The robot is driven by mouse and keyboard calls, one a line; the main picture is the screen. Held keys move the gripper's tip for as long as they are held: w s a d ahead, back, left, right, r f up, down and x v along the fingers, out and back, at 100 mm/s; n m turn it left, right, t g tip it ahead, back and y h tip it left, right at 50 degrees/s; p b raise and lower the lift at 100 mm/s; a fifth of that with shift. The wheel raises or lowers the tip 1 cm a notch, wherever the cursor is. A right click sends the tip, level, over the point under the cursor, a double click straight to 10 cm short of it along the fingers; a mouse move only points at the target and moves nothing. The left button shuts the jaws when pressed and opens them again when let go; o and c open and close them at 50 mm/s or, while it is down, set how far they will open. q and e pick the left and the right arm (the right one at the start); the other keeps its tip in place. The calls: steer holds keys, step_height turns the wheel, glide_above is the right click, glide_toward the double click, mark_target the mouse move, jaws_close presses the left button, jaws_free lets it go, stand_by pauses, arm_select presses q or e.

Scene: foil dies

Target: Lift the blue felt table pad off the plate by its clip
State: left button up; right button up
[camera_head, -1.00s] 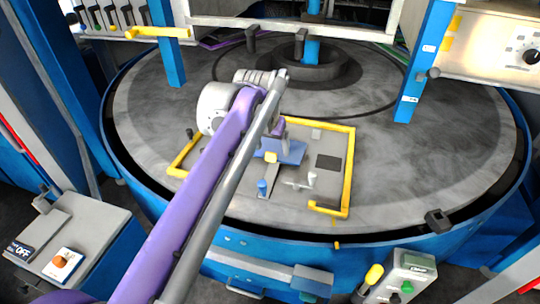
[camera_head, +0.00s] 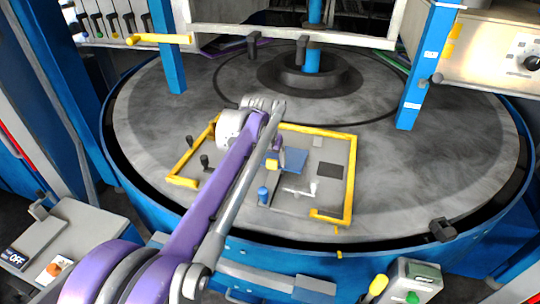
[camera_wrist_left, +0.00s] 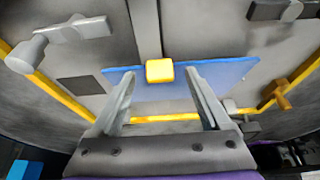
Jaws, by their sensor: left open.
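The blue felt pad (camera_head: 294,159) lies flat on the grey plate (camera_head: 335,150) inside a yellow edge frame. Its yellow clip (camera_head: 271,163) sits at the pad's edge. My left gripper (camera_head: 277,154) is over the pad, close to the clip, and hides part of the pad. In the left wrist view the left gripper (camera_wrist_left: 160,88) is open and empty. The clip (camera_wrist_left: 159,70) shows between and just beyond its fingertips, with the blue pad (camera_wrist_left: 228,76) reaching out to both sides. Whether the fingers touch the pad I cannot tell. My right gripper is not in view.
A blue knob (camera_head: 263,195), a grey handle (camera_head: 300,190) and a dark square (camera_head: 329,170) are on the plate near the pad. Black knobs (camera_head: 205,161) stand at its left. A blue post (camera_head: 417,70) rises at the right. The round grey table is otherwise largely clear.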

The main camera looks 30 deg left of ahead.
arm_select(q)
steer(key=shift+w+f, duration=0.25)
steer(key=shift+f, duration=0.25)
jaws_close()
